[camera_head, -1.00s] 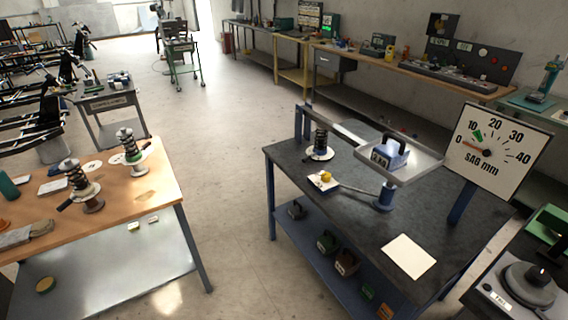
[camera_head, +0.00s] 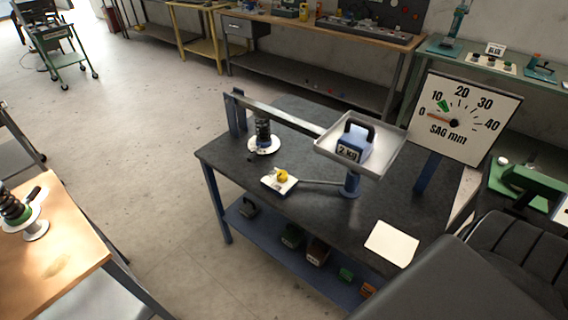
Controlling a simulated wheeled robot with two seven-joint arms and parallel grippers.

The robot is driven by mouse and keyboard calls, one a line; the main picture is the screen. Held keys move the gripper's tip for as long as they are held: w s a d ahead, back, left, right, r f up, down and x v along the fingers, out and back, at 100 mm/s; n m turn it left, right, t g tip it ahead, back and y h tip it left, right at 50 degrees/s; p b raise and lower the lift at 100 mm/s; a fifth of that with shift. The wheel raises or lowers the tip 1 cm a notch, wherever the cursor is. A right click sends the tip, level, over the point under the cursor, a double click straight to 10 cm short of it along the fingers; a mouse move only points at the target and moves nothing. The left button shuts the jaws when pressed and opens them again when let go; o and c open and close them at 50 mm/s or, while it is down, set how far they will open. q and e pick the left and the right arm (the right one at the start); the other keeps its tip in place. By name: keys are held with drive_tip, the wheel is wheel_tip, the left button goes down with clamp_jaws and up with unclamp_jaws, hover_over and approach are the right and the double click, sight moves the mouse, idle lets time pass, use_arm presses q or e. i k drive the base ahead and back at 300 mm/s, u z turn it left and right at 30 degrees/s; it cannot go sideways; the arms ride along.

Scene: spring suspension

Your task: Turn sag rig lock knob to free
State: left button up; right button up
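The sag rig stands on a dark-topped blue table (camera_head: 290,215). A small yellow knob (camera_head: 282,176), likely the lock knob, sits on a white plate (camera_head: 272,185) at the rig's front left. Its lock position and any lettering are too small to read. A spring unit (camera_head: 263,135) stands upright on a white disc behind it. A lever arm (camera_head: 280,115) runs to a grey tray (camera_head: 388,158) holding a blue 2 kg weight (camera_head: 353,150). The white "SAG mm" dial (camera_head: 462,115) has its orange pointer near the low end. Neither gripper is in view.
A white sheet (camera_head: 391,243) lies at the table's front right. Several weights sit on the lower shelf (camera_head: 270,240). A wooden bench (camera_head: 75,250) with a spring unit is at left. A large dark form, probably my arm, covers the bottom right. Open floor lies between the tables.

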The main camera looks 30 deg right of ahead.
sight(282, 175)
drive_tip(key=z, duration=0.75)
drive_tip(key=i, duration=0.95)
drive_tip(key=z, duration=0.9)
